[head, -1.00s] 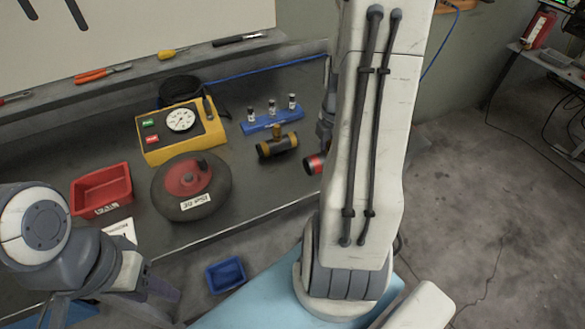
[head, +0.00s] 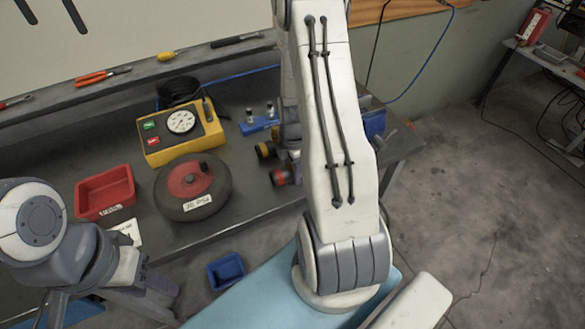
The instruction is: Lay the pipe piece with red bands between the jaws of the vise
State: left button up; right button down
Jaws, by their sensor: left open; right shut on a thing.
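The pipe piece with red bands (head: 281,177) shows as a dark end with red beside it, just left of my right arm, over the front part of the bench. My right gripper (head: 290,158) is shut on it; the fingertips are mostly hidden by my own arm. A blue body that looks like the vise (head: 375,123) stands at the bench's right end, right of my arm. Its jaws are largely hidden, and the pipe is apart from it. My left gripper (head: 150,290) is open and empty at the lower left, in front of the bench.
A second pipe piece with yellow ends (head: 265,151) lies behind the held one, partly hidden. A blue vial rack (head: 259,125), a yellow gauge box (head: 182,136), a round red-and-black wheel (head: 190,190) and a red bin (head: 104,191) occupy the bench. A blue bin (head: 226,271) is lower down.

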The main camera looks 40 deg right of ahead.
jog(key=shift+c, duration=0.8)
grip_release()
jog(key=shift+f, duration=0.15)
jog(key=shift+r, duration=0.35)
notch_tip(320, 180, up, 12)
jog(key=shift+f+b, duration=0.1)
jog(key=shift+b, duration=0.95)
